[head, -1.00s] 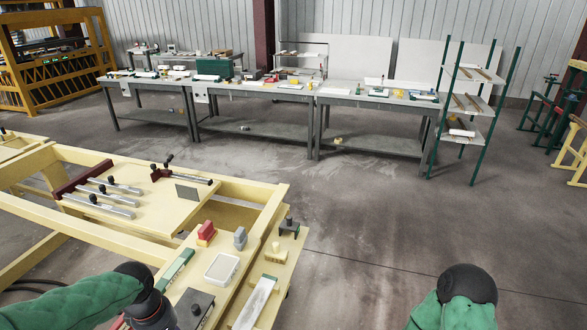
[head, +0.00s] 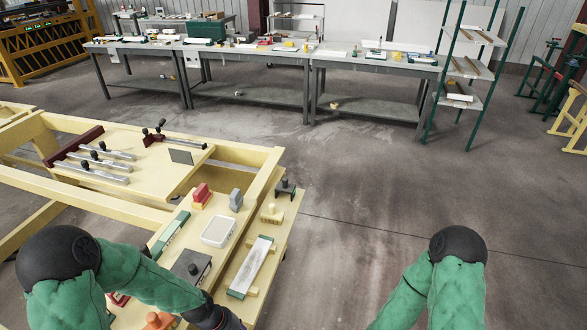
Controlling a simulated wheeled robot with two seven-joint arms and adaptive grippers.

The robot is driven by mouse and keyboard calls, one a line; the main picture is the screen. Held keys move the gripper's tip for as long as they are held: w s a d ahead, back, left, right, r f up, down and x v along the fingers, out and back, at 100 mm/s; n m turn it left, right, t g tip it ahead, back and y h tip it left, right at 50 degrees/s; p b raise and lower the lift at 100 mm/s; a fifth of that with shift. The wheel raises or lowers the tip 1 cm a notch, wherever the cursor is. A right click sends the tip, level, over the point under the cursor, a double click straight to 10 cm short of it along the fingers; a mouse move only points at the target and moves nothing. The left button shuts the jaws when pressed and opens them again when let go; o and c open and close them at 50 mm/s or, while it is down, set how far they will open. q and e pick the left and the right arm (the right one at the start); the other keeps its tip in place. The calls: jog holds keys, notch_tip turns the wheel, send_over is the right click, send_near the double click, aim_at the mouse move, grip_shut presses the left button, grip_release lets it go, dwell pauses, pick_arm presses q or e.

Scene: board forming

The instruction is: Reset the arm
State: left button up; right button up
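My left arm (head: 150,285) comes in from the left in a green sleeve, with a black round joint at the left. It reaches down and right over the front of the wooden workbench (head: 228,150) to a dark wrist part at the bottom edge. My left gripper is below the picture. My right arm (head: 440,285) stands at the lower right, bent at a black round joint, over bare floor. My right gripper is out of view too. I cannot see whether either hand holds anything.
The bench carries bar clamps (head: 92,170), a white tray (head: 218,231), a red-handled block (head: 201,194), a grey block (head: 236,199) and a long white-topped block (head: 251,267). Grey tables (head: 260,60) and a green-post shelf (head: 467,68) stand behind.

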pick_arm(q)
jog(key=s+d+f+m, duration=0.1)
jog(key=s+d+f, duration=0.1)
jog(key=s+f, duration=0.2)
jog(key=s+d+f+m+b, duration=0.1)
jog(key=s+d+f, duration=0.2)
jog(key=f, duration=0.5)
jog(key=shift+s+d+m+b, duration=0.3)
jog(key=shift+s+d+m, duration=0.05)
jog(key=shift+s+m, duration=0.05)
